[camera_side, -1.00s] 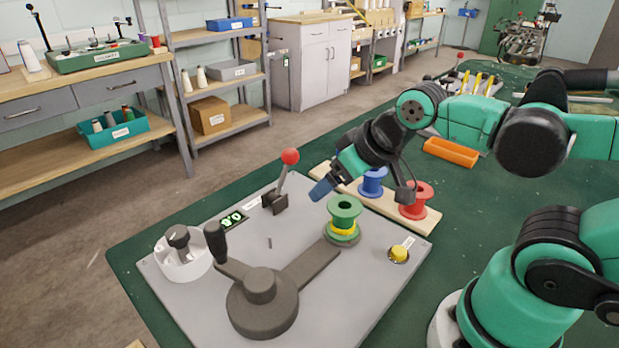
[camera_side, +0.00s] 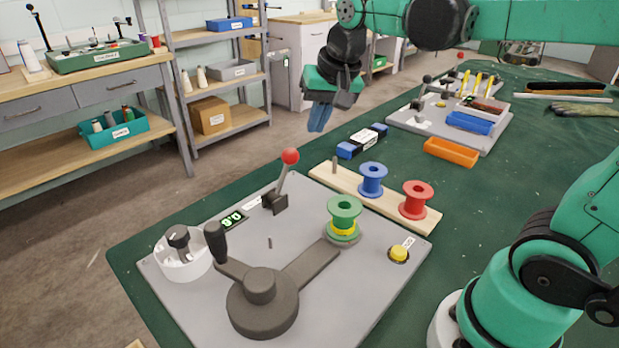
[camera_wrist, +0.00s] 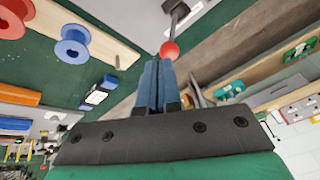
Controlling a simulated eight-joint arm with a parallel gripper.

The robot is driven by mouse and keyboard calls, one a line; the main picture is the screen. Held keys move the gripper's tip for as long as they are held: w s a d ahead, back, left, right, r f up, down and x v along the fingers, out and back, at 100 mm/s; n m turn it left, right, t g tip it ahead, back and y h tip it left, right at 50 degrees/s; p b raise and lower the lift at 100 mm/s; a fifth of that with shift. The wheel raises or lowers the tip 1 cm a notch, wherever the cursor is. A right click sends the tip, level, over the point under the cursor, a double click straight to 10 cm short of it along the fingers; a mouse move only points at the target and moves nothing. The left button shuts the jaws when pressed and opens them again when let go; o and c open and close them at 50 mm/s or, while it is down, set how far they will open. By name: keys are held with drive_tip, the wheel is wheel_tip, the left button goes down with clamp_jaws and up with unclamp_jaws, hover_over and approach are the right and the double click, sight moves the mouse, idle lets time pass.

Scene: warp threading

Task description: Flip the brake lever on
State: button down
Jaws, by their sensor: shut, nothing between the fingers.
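The brake lever (camera_side: 283,178) stands on the grey board as a metal rod with a red ball knob (camera_side: 290,156) and a dark base (camera_side: 274,203). It leans slightly to the right in the side view. My gripper (camera_side: 317,124) points down above the far edge of the bench, up and to the right of the knob and apart from it. Its blue fingers are together and empty. In the wrist view the red knob (camera_wrist: 169,49) shows just beyond the tips of my gripper (camera_wrist: 157,66), with the lever rod behind it.
The grey board (camera_side: 210,291) also carries a dark crank (camera_side: 262,302), a green spool (camera_side: 344,210), a yellow button (camera_side: 399,254) and a lit display (camera_side: 233,218). A wooden rack (camera_side: 388,208) holds a blue spool (camera_side: 372,178) and a red spool (camera_side: 417,198). A blue-and-white block (camera_side: 362,141) lies behind it.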

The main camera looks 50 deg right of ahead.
sight(282, 179)
drive_tip(key=w+d+m+g, duration=0.3)
drive_tip(key=w+d+m, duration=0.5)
drive_tip(key=m, duration=0.1)
drive_tip(key=shift+w+f+m+g, duration=0.15)
drive_tip(key=shift+w+m+g, duration=0.15)
drive_tip(key=shift+g, duration=0.1)
drive_tip(key=shift+d+f, duration=0.1)
drive_tip(key=f, duration=1)
drive_tip(key=shift+w, duration=0.25)
drive_tip(key=shift+s+a+r, duration=0.15)
drive_tip(key=shift+a+r, duration=0.1)
drive_tip(key=shift+a, duration=0.4)
drive_tip(key=shift+s+a+r, duration=0.1)
drive_tip(key=shift+a+r, duration=0.15)
drive_tip(key=shift+a, duration=0.35)
drive_tip(key=shift+s+a+r, duration=0.15)
drive_tip(key=shift+a+r, duration=0.1)
drive_tip(key=shift+a, duration=0.4)
drive_tip(key=shift+a+r+h, duration=0.25)
drive_tip(key=shift+a+h, duration=0.05)
